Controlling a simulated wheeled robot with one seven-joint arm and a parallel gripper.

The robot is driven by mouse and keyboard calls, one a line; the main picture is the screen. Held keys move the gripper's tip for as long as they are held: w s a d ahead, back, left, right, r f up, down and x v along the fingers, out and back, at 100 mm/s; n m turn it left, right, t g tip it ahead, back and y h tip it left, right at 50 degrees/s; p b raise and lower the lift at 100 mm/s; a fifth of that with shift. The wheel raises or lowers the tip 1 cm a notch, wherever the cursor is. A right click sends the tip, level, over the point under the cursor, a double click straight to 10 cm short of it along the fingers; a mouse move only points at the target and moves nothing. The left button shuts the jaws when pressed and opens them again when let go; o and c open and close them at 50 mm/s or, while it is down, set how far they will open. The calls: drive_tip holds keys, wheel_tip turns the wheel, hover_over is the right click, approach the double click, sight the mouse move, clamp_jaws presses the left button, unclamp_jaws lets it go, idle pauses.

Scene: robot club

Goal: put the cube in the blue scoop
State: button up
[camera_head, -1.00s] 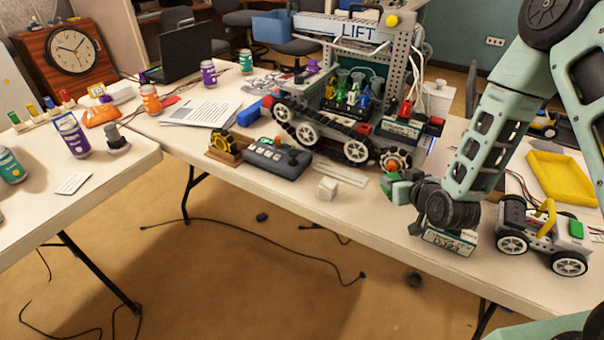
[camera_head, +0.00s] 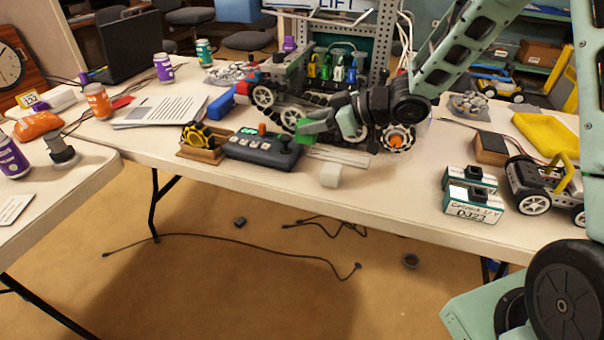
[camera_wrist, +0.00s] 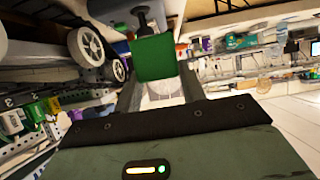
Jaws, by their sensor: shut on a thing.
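My gripper (camera_head: 314,127) is shut on a green cube (camera_head: 304,131), held above the table near the grey control box. In the wrist view the green cube (camera_wrist: 155,58) sits at the ends of my two fingers. A long blue piece (camera_head: 222,103), which looks like the blue scoop, lies beside the papers, left of the tracked robot and of my gripper, apart from the cube. Its inside cannot be made out. A blue bin (camera_head: 238,9) also shows higher up at the back.
The control box (camera_head: 262,150) with joysticks is just left of and below my gripper. The tracked robot (camera_head: 290,118) stands close behind. A white block (camera_head: 330,175) lies near the front edge. Battery boxes (camera_head: 472,200) and a small wheeled robot (camera_head: 535,190) are at right.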

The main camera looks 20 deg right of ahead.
drive_tip(key=shift+f+b, duration=0.75)
drive_tip(key=shift+f, duration=4.05)
drive_tip(key=shift+f, duration=0.3)
drive_tip(key=o, duration=1)
drive_tip(key=shift+r, duration=0.1)
drive_tip(key=shift+c, duration=0.2)
drive_tip(key=shift+b, duration=0.5)
